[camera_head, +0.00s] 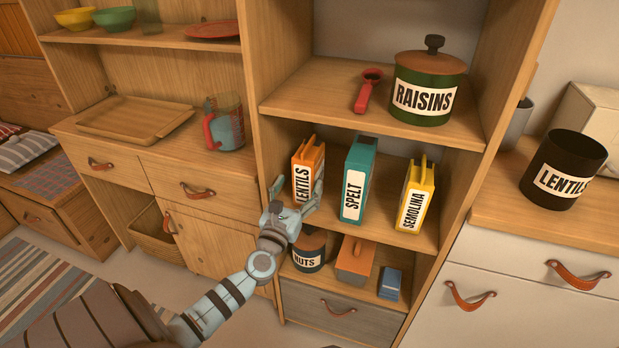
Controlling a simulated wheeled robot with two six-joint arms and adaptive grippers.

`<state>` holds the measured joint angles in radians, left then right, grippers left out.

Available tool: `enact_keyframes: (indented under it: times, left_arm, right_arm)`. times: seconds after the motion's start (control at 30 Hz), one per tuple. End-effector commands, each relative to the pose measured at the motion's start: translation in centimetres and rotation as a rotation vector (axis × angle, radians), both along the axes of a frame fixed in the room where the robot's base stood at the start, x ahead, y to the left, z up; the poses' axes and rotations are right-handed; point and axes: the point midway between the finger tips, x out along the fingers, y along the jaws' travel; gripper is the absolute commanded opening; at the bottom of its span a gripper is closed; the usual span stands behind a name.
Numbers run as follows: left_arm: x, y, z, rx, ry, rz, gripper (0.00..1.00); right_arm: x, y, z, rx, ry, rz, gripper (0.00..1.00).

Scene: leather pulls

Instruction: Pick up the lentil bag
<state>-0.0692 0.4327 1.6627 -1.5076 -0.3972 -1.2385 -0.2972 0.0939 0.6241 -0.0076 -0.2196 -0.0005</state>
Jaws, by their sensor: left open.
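The lentil bag (305,166) is an orange upright packet with a white label reading LENTILS. It stands at the left end of the middle shelf (379,222). My left gripper (297,193) is open in front of the bag's lower part, with one finger to its left and one over its lower right in the picture. The gripper hides the bag's base, and I cannot tell whether the fingers touch it. My right gripper is not in view.
A teal spelt bag (357,180) stands just right of the lentil bag, with a yellow semolina bag (415,195) farther right. The cabinet's side wall is close on the left. A green raisins canister (427,87) stands above. A black lentils canister (562,168) stands on the right counter.

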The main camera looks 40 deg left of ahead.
Motion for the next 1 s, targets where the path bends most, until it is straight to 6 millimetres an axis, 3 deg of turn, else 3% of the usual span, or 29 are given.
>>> enact_keyframes:
  times: [0.17, 0.4, 0.63, 1.0]
  left_arm:
    - [1.7, 0.5, 0.2, -0.004, 0.000, 0.001, 0.73]
    - [5.8, 1.3, 0.9, -0.004, 0.000, 0.001, 0.73]
    - [6.2, 1.5, 1.0, -0.005, 0.002, -0.001, 0.73]
    - [6.2, 1.4, 1.0, -0.005, 0.002, -0.001, 0.16]
  right_arm:
    - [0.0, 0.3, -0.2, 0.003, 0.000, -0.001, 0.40]
    - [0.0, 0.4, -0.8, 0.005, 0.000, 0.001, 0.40]
    - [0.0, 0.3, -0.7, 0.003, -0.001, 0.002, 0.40]
    - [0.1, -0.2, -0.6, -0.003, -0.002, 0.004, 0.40]
